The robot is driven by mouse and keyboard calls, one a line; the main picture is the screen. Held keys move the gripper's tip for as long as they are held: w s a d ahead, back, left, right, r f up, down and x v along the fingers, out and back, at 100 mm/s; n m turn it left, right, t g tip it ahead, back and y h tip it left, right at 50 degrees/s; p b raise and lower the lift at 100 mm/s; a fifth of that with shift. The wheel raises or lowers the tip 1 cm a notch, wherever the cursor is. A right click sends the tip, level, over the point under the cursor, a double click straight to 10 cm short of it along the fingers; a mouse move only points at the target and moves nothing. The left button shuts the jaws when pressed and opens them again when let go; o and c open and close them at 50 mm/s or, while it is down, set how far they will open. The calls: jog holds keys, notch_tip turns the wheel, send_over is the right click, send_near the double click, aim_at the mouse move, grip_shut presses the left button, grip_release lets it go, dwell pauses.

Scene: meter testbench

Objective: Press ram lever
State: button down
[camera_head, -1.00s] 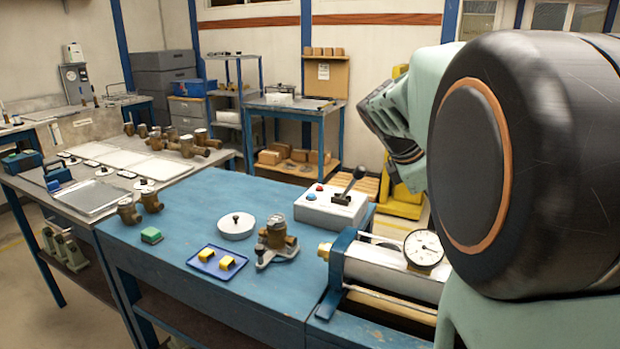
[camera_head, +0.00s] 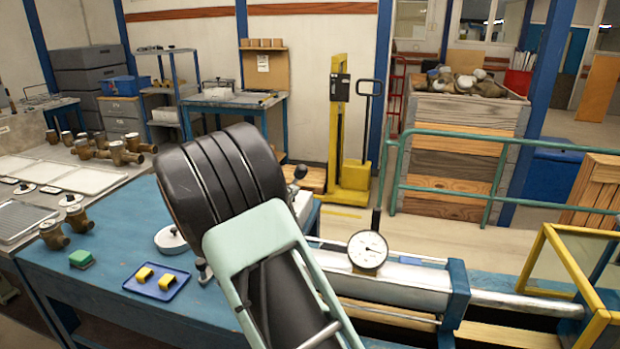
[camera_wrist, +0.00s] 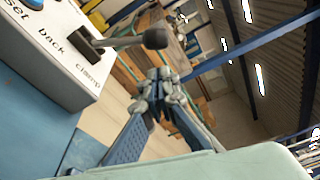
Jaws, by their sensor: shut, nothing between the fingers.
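The lever (camera_wrist: 118,42) rises from a slot in a white control box (camera_wrist: 45,55) marked "back" and "clamp", ending in a round black knob (camera_wrist: 155,38) in the wrist view. In the head view the knob (camera_head: 300,171) shows just right of my arm, which hides most of the box (camera_head: 303,203). My gripper (camera_wrist: 160,80) is shut and empty. In the wrist view its fingertips appear just below the knob, with a small gap between them in the picture; depth is unclear. In the head view my gripper is hidden behind my arm.
A cylinder with a dial gauge (camera_head: 367,250) lies right of my arm, with a dark upright handle (camera_head: 376,220) behind it. A blue tray (camera_head: 157,281) with yellow pieces and a white round lid (camera_head: 171,240) sit on the blue table (camera_head: 110,290). A yellow-framed guard (camera_head: 575,270) stands at right.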

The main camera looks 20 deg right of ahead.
jog(key=shift+d, duration=0.1)
jog(key=x, duration=1)
jog(key=shift+r+p, duration=0.15)
jog(key=shift+p, duration=0.2)
